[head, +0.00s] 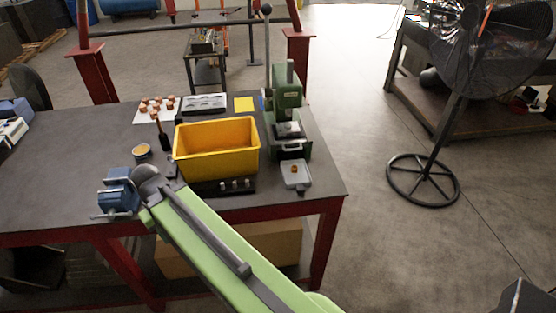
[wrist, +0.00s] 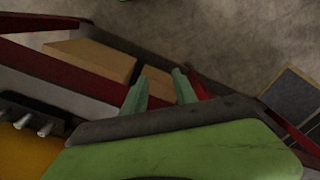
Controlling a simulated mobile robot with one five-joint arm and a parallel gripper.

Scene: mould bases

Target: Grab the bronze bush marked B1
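Several small copper-coloured bushes (head: 157,104) stand on a white sheet (head: 143,116) at the back left of the table in the head view. One more orange-brown piece (head: 294,169) lies in a small grey tray (head: 303,182) at the right. No B1 mark is readable at this size. My gripper is at the table's front edge, mostly hidden behind my arm in the head view. In the wrist view my gripper (wrist: 158,82) shows two green fingers apart with nothing between them. No bush shows in the wrist view.
A yellow bin (head: 217,165) stands mid-table, behind a black block with silver pins (head: 235,184). A green press (head: 287,101) is right of the bin. A blue vise (head: 119,194) and round tin (head: 142,151) are at the left. Cardboard boxes (wrist: 88,60) sit under the table.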

